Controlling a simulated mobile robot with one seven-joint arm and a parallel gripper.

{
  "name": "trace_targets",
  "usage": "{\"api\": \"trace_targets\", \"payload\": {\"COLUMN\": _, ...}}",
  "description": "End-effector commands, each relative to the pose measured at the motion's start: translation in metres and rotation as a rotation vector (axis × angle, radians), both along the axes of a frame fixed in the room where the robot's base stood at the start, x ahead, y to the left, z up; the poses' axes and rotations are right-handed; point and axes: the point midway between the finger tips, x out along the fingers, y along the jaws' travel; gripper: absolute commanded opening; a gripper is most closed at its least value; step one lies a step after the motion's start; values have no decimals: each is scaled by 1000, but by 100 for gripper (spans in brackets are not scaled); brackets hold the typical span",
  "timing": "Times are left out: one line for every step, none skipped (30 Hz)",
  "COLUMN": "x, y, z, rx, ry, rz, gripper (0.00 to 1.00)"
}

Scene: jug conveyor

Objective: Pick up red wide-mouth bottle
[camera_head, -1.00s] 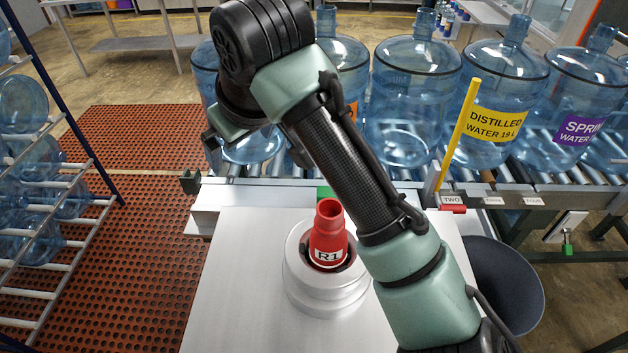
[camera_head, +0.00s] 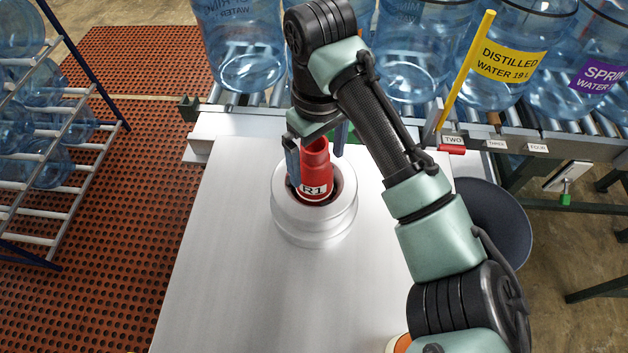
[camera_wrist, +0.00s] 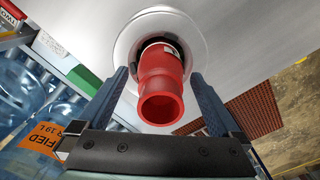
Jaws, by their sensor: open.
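The red wide-mouth bottle (camera_head: 315,172), labelled R1, stands upright in a round silver holder (camera_head: 314,222) on the metal table. In the wrist view the bottle (camera_wrist: 161,85) shows its open mouth toward the camera, with the holder (camera_wrist: 150,22) around its base. My gripper (camera_head: 315,160) is at the bottle from above and behind. In the wrist view my gripper (camera_wrist: 165,90) is open, one blue finger on each side of the bottle, with a visible gap on both sides.
A dark bin (camera_head: 490,225) stands at the right, a jug rack (camera_head: 70,180) at the left.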

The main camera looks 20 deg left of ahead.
Motion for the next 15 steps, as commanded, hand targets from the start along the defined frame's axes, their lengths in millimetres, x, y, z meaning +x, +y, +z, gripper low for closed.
{"api": "trace_targets", "payload": {"x": -1, "y": 1, "z": -5, "rx": -1, "ry": 3, "rz": -1, "gripper": 100}}
{"api": "trace_targets", "payload": {"x": 0, "y": 2, "z": -9, "rx": -2, "ry": 4, "rz": -2, "gripper": 100}}
{"api": "trace_targets", "payload": {"x": -1, "y": 3, "z": -15, "rx": -2, "ry": 4, "rz": -1, "gripper": 100}}
{"api": "trace_targets", "payload": {"x": 0, "y": 4, "z": -21, "rx": -2, "ry": 2, "rz": -2, "gripper": 100}}
{"api": "trace_targets", "payload": {"x": 0, "y": 3, "z": -26, "rx": -1, "ry": 3, "rz": -2, "gripper": 100}}
{"api": "trace_targets", "payload": {"x": 0, "y": 4, "z": -31, "rx": -1, "ry": 2, "rz": -2, "gripper": 100}}
{"api": "trace_targets", "payload": {"x": 0, "y": 4, "z": -34, "rx": -1, "ry": 2, "rz": -1, "gripper": 100}}
{"api": "trace_targets", "payload": {"x": 0, "y": 4, "z": -36, "rx": -1, "ry": 2, "rz": -1, "gripper": 100}}
{"api": "trace_targets", "payload": {"x": 0, "y": 4, "z": -38, "rx": -1, "ry": 1, "rz": -1, "gripper": 100}}
{"api": "trace_targets", "payload": {"x": 0, "y": 4, "z": -39, "rx": 0, "ry": 0, "rz": -1, "gripper": 100}}
{"api": "trace_targets", "payload": {"x": 0, "y": 4, "z": -40, "rx": 0, "ry": -1, "rz": 0, "gripper": 100}}
{"api": "trace_targets", "payload": {"x": 0, "y": 4, "z": -41, "rx": 0, "ry": -1, "rz": 0, "gripper": 100}}
{"api": "trace_targets", "payload": {"x": 0, "y": 4, "z": -41, "rx": 0, "ry": -1, "rz": 0, "gripper": 100}}
{"api": "trace_targets", "payload": {"x": 0, "y": 4, "z": -41, "rx": 0, "ry": -1, "rz": 0, "gripper": 100}}
{"api": "trace_targets", "payload": {"x": 0, "y": 4, "z": -41, "rx": 0, "ry": -1, "rz": 0, "gripper": 100}}
